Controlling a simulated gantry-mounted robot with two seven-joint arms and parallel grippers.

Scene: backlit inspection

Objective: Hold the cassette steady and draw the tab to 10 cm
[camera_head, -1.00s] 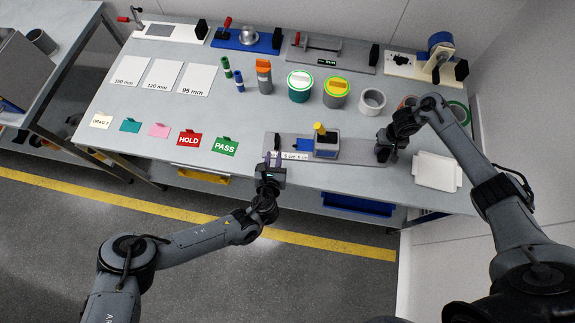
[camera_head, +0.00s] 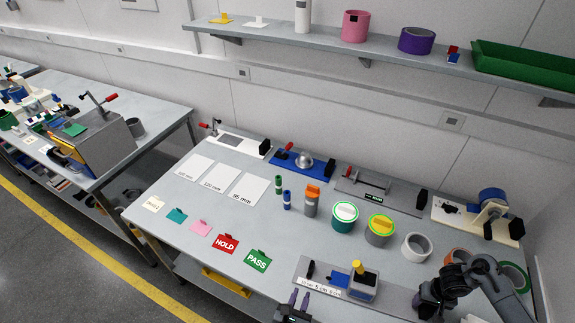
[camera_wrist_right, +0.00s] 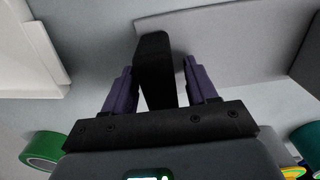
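The cassette (camera_head: 364,285) is a grey-blue block with a yellow knob, on a long grey plate (camera_head: 390,304) at the front of the bench. A blue tab (camera_head: 340,279) sticks out of its left side, above a white centimetre scale (camera_head: 318,287). A black block (camera_head: 311,270) stands at the plate's left end. My left gripper (camera_head: 299,298) is open and empty just in front of the scale. My right gripper (camera_head: 430,303) is at the plate's right end. In the right wrist view its fingers (camera_wrist_right: 160,88) stand either side of a black upright block (camera_wrist_right: 155,65), with narrow gaps.
The HOLD card (camera_head: 225,244) and PASS card (camera_head: 257,261) lie left of the plate. A wall shelf (camera_head: 350,48) runs above the bench.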

